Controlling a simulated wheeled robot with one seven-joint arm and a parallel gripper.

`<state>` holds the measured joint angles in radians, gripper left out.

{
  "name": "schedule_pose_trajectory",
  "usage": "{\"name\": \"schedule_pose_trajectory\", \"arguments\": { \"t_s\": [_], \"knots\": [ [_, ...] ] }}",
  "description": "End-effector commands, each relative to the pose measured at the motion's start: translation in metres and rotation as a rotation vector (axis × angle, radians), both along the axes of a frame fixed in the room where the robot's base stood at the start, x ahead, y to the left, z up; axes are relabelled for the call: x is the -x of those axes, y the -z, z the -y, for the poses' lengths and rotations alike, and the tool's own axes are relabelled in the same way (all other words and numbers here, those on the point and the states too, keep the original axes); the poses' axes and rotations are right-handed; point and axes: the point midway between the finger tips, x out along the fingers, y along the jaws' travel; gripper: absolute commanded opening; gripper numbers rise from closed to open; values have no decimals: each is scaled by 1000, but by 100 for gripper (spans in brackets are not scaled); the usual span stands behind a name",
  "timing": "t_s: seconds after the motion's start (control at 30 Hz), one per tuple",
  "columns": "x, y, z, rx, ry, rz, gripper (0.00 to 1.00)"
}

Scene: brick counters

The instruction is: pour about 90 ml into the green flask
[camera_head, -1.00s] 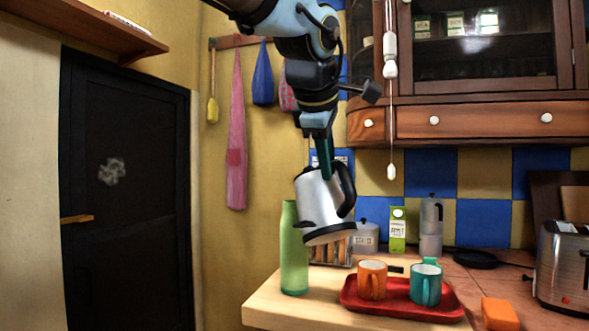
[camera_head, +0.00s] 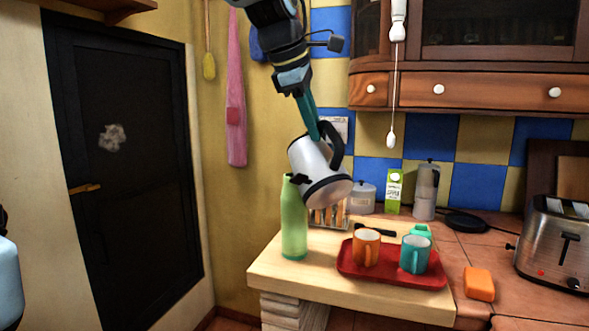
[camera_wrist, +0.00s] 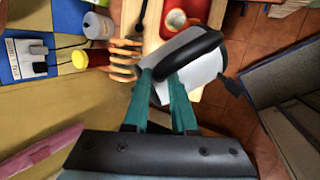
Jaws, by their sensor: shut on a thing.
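My gripper (camera_head: 316,134) is shut on the black handle of a white kettle (camera_head: 312,160), and the wrist view also shows my gripper (camera_wrist: 161,78) on this handle. The kettle is held tilted in the air, its black-rimmed end low at the right. Its small dark spout is at the left, close to the top of the green flask (camera_head: 294,228). The flask stands upright on the light wooden counter. No stream of liquid shows, and the level inside the flask cannot be seen. In the wrist view the kettle (camera_wrist: 200,65) hides the flask.
A red tray (camera_head: 352,277) with an orange mug (camera_head: 366,248) and a teal mug (camera_head: 414,254) is right of the flask. A wooden rack (camera_head: 322,218), canister (camera_head: 362,198) and green carton (camera_head: 393,192) stand behind. An orange block (camera_head: 479,284) and toaster (camera_head: 556,243) are at right.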

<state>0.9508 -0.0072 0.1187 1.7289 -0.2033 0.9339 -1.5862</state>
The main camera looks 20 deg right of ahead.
Motion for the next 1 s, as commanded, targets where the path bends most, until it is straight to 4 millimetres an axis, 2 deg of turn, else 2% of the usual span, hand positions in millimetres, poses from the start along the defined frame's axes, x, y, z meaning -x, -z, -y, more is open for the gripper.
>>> {"name": "schedule_pose_trajectory", "arguments": {
  "t_s": [0.23,1.0],
  "knots": [
    [-6,-7,0,5,-3,-45,0],
    [-14,-12,0,7,-2,-127,0]
  ]
}}
